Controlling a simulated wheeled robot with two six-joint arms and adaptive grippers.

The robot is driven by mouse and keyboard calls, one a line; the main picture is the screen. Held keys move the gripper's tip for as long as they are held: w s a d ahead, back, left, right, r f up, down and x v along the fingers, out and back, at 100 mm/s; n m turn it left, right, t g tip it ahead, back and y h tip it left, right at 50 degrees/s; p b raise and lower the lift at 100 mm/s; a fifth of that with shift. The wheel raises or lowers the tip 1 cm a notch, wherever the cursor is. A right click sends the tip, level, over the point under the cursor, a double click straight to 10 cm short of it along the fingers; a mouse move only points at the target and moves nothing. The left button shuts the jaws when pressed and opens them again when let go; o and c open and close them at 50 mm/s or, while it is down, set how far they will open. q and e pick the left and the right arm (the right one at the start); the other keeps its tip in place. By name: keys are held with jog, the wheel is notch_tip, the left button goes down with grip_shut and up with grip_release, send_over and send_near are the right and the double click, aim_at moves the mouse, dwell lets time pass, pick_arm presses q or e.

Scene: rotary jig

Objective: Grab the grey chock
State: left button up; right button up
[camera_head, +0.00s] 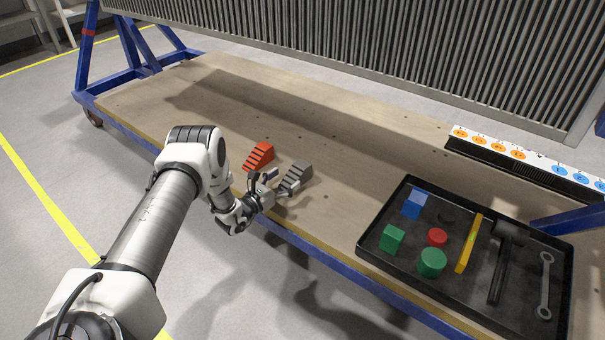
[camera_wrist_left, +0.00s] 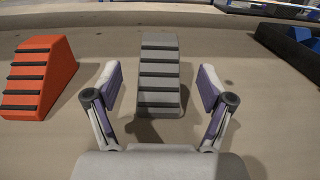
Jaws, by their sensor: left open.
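The grey chock (camera_head: 296,175) is a stepped wedge with dark ridges, standing on the wooden bench top near its front edge. In the left wrist view the grey chock (camera_wrist_left: 159,75) stands ahead, centred between the finger tips. My left gripper (camera_head: 277,184) is open and empty, just in front of the chock's near end. In the left wrist view the left gripper (camera_wrist_left: 158,88) has its two fingers spread on either side of the chock's near end, with gaps showing on both sides. My right gripper is not in view.
A similar orange-red chock (camera_head: 259,156) stands left of the grey one, also in the left wrist view (camera_wrist_left: 38,78). A black tray (camera_head: 389,204) with blocks and tools lies to the right. The bench's (camera_head: 225,105) back left is clear.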

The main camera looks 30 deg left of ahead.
aim_at(297, 169)
pick_arm(q)
jog(key=w+b, duration=0.2)
jog(key=w, duration=0.1)
jog(key=w+d+b, duration=0.1)
jog(key=w, duration=0.1)
jog(key=shift+w, duration=0.5)
jog(key=shift+r, duration=0.15)
jog(key=c, duration=1.5)
jog(key=shift+o, duration=0.2)
jog(key=shift+r, duration=0.1)
